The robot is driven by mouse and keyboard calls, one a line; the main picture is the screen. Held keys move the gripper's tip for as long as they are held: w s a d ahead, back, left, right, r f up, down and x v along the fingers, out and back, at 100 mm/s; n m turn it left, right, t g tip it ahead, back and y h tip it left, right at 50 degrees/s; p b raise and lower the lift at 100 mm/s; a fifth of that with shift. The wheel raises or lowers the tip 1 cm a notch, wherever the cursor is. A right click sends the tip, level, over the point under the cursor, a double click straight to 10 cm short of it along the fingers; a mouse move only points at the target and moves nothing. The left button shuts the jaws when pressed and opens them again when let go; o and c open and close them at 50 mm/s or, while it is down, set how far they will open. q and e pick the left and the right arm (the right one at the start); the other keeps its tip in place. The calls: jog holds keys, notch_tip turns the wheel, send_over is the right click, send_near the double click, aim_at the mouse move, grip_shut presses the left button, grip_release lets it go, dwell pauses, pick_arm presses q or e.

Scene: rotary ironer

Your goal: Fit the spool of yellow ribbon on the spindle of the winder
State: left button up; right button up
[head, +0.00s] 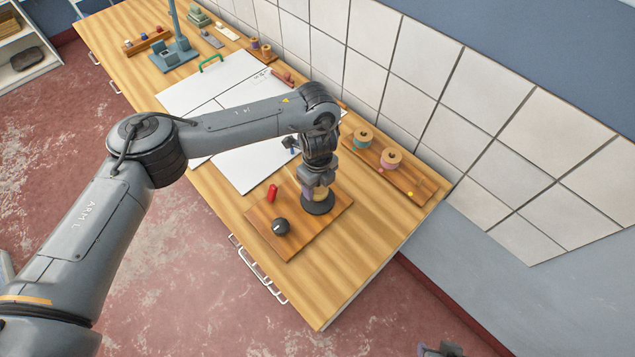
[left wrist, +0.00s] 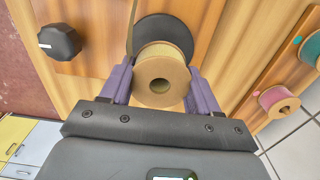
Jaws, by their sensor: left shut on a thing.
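My left gripper (head: 318,187) is shut on the spool of yellow ribbon (head: 321,196), low over the winder's board. In the left wrist view, its purple fingers (left wrist: 160,92) clasp both sides of the spool (left wrist: 165,55), whose tan flange and core hole face the camera. The winder's round black plate (head: 318,208) lies directly beyond the spool and also shows in the left wrist view (left wrist: 178,25). The spindle is hidden, so I cannot tell whether the spool is around it. A dark part at the bottom edge looks like my right gripper (head: 440,350); its fingers are unclear.
The winder's wooden board (head: 285,248) also carries a red cylinder (head: 272,193) and a black knob (head: 280,226). A rack (head: 403,183) by the wall holds a teal spool (head: 363,138) and a pink spool (head: 391,157). White sheets (head: 245,165) cover the middle of the bench.

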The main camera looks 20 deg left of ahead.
pick_arm(q)
jog(key=shift+f, duration=0.4)
dwell(0.4)
jog(key=shift+f+b, duration=0.1)
jog(key=shift+b, duration=0.2)
jog(key=shift+f, duration=0.4)
jog(key=shift+f+b, duration=0.15)
jog(key=shift+b, duration=0.15)
jog(key=o, duration=1.1)
jog(key=shift+o, duration=1)
